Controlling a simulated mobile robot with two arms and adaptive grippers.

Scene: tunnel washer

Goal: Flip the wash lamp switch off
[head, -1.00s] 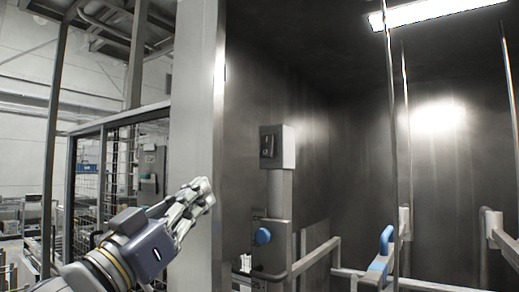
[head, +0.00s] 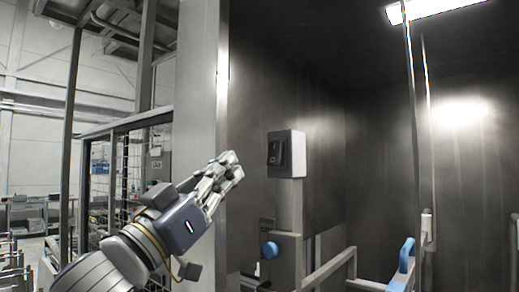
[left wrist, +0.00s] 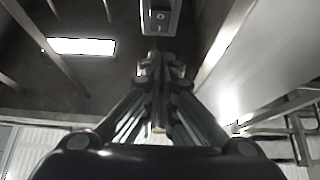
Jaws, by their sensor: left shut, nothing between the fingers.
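The wash lamp switch (head: 274,152) is a dark rocker on a pale grey box on top of a grey post, inside the dark washer bay. It also shows at the top of the left wrist view (left wrist: 160,18), just beyond the fingertips. My left gripper (head: 232,162) is shut and empty, to the left of the switch box and apart from it in the head view. In the left wrist view the closed fingertips (left wrist: 160,62) point toward the switch. The ceiling lamp (head: 430,8) glows white. My right gripper is not in view.
A light upright pillar (head: 200,90) stands behind my left gripper, at the bay's edge. Below the switch are a blue round knob (head: 270,250) and grey rails (head: 330,268). A blue-topped handle (head: 407,254) stands at the right.

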